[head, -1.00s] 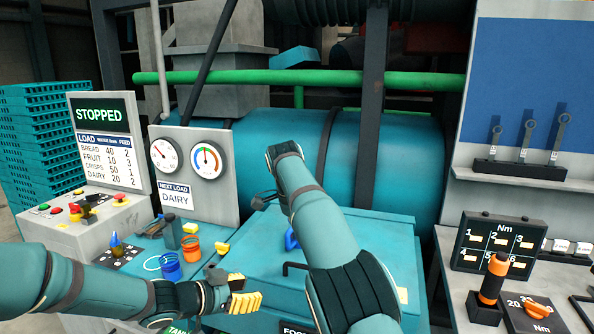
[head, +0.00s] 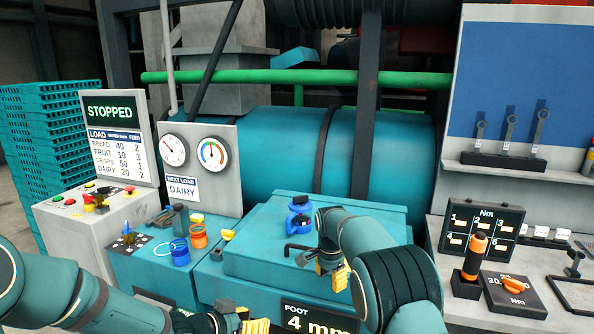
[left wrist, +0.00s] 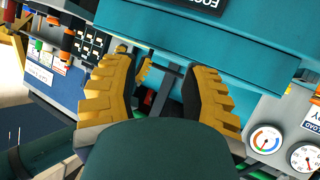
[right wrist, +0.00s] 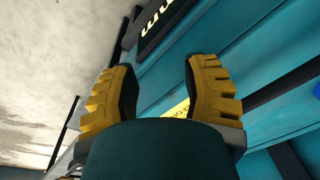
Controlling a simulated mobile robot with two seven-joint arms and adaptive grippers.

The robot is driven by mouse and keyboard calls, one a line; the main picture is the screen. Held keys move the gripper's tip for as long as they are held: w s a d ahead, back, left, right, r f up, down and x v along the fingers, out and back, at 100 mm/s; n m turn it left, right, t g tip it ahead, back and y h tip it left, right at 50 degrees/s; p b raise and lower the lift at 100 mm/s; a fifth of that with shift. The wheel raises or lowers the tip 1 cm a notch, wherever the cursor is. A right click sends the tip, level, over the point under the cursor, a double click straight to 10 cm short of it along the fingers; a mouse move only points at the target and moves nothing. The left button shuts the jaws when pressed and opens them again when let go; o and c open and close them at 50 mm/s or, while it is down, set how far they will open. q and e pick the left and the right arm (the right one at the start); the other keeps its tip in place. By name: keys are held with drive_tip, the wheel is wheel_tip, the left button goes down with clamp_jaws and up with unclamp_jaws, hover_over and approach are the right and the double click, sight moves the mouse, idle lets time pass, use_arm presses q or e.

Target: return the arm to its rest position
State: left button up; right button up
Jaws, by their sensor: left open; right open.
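My right arm comes in from the lower right in the head view. Its gripper (head: 334,272) is over the front of the teal machine lid (head: 262,232), to the right of the black handle (head: 296,250). In the right wrist view its yellow fingers (right wrist: 160,95) are apart with nothing between them. My left gripper (head: 248,322) is low at the bottom edge of the head view, partly cut off. In the left wrist view its yellow fingers (left wrist: 160,90) are apart and empty, facing the teal machine front.
A blue knob-like part (head: 299,222) is on the lid. Blue (head: 180,253) and orange (head: 198,237) rings are on the left ledge. The control box (head: 85,225) stands at far left. An orange-handled tool (head: 474,256) and a torque board (head: 484,232) are on the right bench.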

drive_tip(key=s+d+f+n+y, duration=0.1)
drive_tip(key=s+d+f+n, duration=0.1)
drive_tip(key=s+f, duration=0.6)
drive_tip(key=s+d+f+n+y, duration=0.1)
drive_tip(key=s+d+f+n, duration=0.1)
drive_tip(key=s+f, duration=0.6)
use_arm(q)
drive_tip(key=s+f+n+g+y, duration=0.5)
drive_tip(key=s+f+n, duration=0.3)
drive_tip(key=s+f, duration=1.2)
drive_tip(key=shift+s+f+g, duration=0.3)
drive_tip(key=shift+f+g, duration=0.15)
drive_tip(key=shift+g, duration=0.45)
use_arm(e)
drive_tip(key=s+a+f+n+y, duration=0.1)
drive_tip(key=s+f+n, duration=0.1)
drive_tip(key=s, duration=0.7)
drive_tip(key=s+a+f+n+y, duration=0.1)
drive_tip(key=s+a+f+n, duration=0.1)
drive_tip(key=s, duration=0.8)
drive_tip(key=shift+s+f+n+t+y, duration=0.3)
drive_tip(key=shift+n+t, duration=0.1)
drive_tip(key=shift+n, duration=0.5)
